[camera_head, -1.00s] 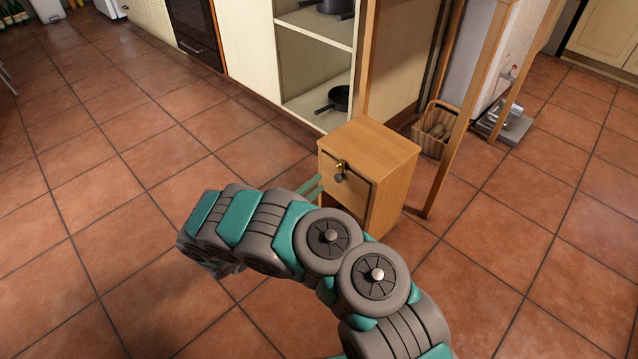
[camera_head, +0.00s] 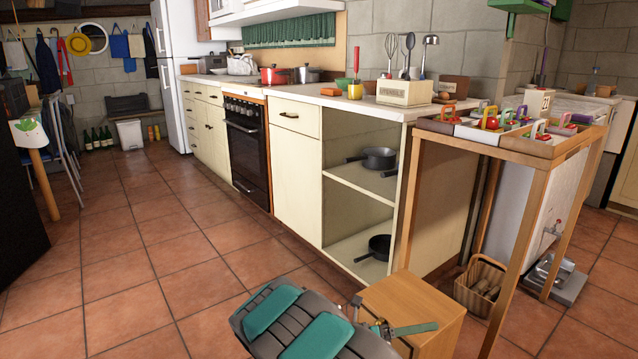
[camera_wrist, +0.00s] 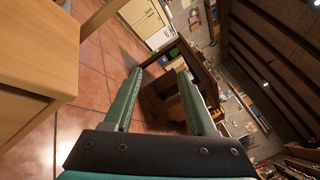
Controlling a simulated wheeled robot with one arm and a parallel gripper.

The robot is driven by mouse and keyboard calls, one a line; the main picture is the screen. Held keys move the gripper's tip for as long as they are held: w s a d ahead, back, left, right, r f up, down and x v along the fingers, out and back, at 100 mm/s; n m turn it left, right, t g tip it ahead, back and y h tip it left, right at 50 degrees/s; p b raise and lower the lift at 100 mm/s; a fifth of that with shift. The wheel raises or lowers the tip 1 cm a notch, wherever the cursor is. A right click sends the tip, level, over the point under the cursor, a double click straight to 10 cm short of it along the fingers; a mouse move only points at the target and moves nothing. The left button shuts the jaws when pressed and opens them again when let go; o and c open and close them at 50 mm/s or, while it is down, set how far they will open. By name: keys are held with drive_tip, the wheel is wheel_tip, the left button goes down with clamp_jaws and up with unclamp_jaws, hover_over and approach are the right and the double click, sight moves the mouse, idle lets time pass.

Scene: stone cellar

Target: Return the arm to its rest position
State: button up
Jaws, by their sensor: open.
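My arm shows at the bottom centre of the head view, in front of the small wooden cabinet (camera_head: 432,306). My gripper (camera_wrist: 160,72) is open in the wrist view, with its two green fingers apart and nothing between them. In the head view, part of it shows against the cabinet top. The cabinet also fills the left side of the wrist view (camera_wrist: 40,50), beside the fingers and apart from them. The cabinet's drawer front is hidden behind my arm in the head view.
A tall wooden stand (camera_head: 545,160) with a tray of colourful items is at the right. A wicker basket (camera_head: 480,287) is on the floor beneath it. An open shelf unit (camera_head: 345,215) with dark pans is behind the cabinet. The tiled floor (camera_head: 150,260) at left is clear.

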drive_tip(key=s+d+r+m+g+y, duration=0.2)
drive_tip(key=s+m+y, duration=0.1)
drive_tip(key=s+m, duration=0.25)
drive_tip(key=s+d+r+m+g+y, duration=0.2)
drive_tip(key=s+d+r+m+g, duration=0.1)
drive_tip(key=s+m, duration=0.3)
drive_tip(key=s+d+r+m+g+y, duration=0.2)
drive_tip(key=s+m+y, duration=0.15)
drive_tip(key=s, duration=0.45)
drive_tip(key=s+a+m+t+y, duration=0.3)
drive_tip(key=s+a+m+y, duration=0.7)
drive_tip(key=s+a+m, duration=0.4)
drive_tip(key=shift+s+a+t, duration=0.3)
drive_tip(key=shift+s+a, duration=0.1)
drive_tip(key=shift+s, duration=0.25)
